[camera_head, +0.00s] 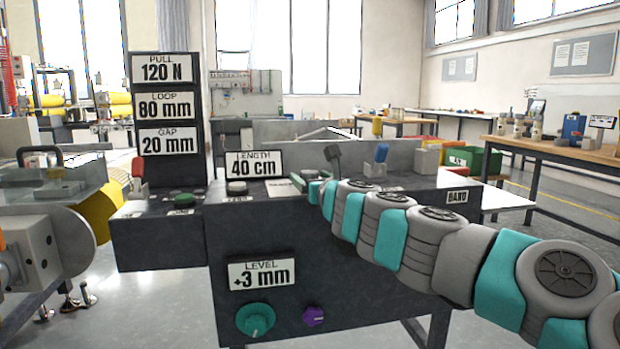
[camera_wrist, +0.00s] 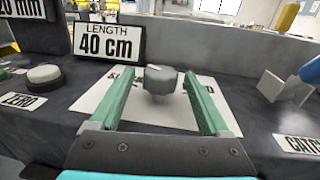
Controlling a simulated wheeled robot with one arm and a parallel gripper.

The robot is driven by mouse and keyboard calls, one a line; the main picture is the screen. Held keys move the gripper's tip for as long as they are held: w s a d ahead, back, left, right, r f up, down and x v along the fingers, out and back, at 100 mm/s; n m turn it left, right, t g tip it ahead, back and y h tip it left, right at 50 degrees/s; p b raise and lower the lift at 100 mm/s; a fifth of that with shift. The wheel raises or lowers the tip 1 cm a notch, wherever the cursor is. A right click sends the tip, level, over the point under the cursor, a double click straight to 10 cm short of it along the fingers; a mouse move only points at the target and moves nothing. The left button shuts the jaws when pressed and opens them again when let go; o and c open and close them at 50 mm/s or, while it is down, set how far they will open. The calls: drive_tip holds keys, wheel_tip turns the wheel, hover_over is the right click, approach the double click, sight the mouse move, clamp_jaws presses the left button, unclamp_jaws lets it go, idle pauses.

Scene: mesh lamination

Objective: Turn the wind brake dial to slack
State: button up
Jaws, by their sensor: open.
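A dark grey dial knob (camera_wrist: 161,82) stands on a white label plate (camera_wrist: 97,104) in the wrist view. The plate's lettering is mostly hidden by my fingers; an S shows at its left and a D at its right. The knob's pointer direction is not clear. My gripper (camera_wrist: 160,72) is open, with one green finger to the left of the knob and one to the right. Gaps show between the knob and both fingers. In the head view the plate (camera_head: 281,188) shows beside my gripper, and the knob is hidden.
A LENGTH 40 cm display (camera_wrist: 109,43) and a ZERO button (camera_wrist: 44,74) stand to the left. A blue-topped lever (camera_head: 380,160) and a dark lever (camera_head: 333,157) rise from the console (camera_head: 290,220). A teal knob (camera_head: 255,319) and a purple knob (camera_head: 313,317) sit on its front.

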drive_tip(key=v, duration=0.7)
